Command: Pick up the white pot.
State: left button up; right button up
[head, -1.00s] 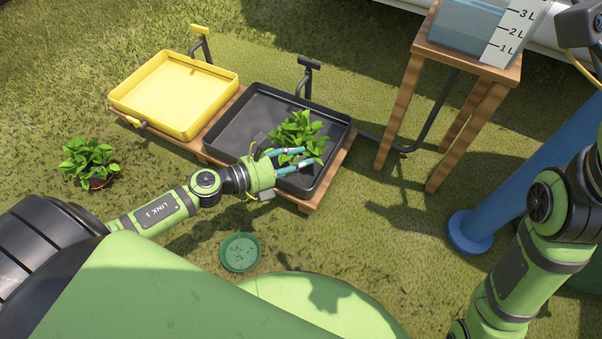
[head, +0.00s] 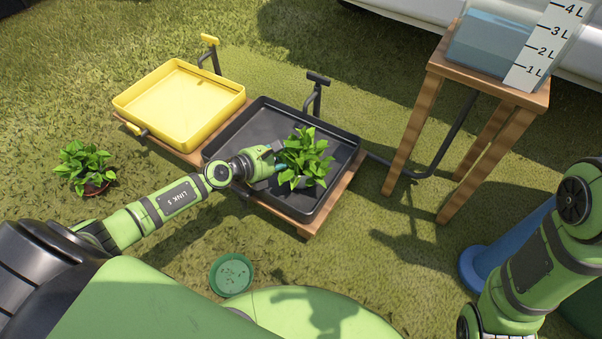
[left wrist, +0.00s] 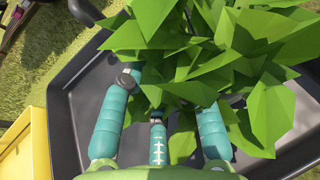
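A leafy green plant (head: 304,157) stands in the black tray (head: 228,136). Its leaves hide nearly all of its pot, so I cannot make out the pot's colour. My left gripper (head: 280,167) is low at the plant's left side, with its fingertips in under the leaves. In the left wrist view the teal fingers of my left gripper (left wrist: 165,95) are spread apart, with leaves (left wrist: 190,45) over and between their tips. Contact with the pot is hidden. My right arm shows at the right edge of the head view, but its gripper is out of sight.
A yellow tray (head: 181,103) adjoins the black one on a wooden base. Another potted plant (head: 85,168) stands on the grass at left. A green saucer (head: 231,274) lies in front. A wooden stand (head: 490,82) holds a water tank (head: 490,42) at right.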

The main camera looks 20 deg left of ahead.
pick_arm(q)
jog(key=shift+c, duration=0.4)
grip_shut()
jog(key=shift+r, duration=0.15)
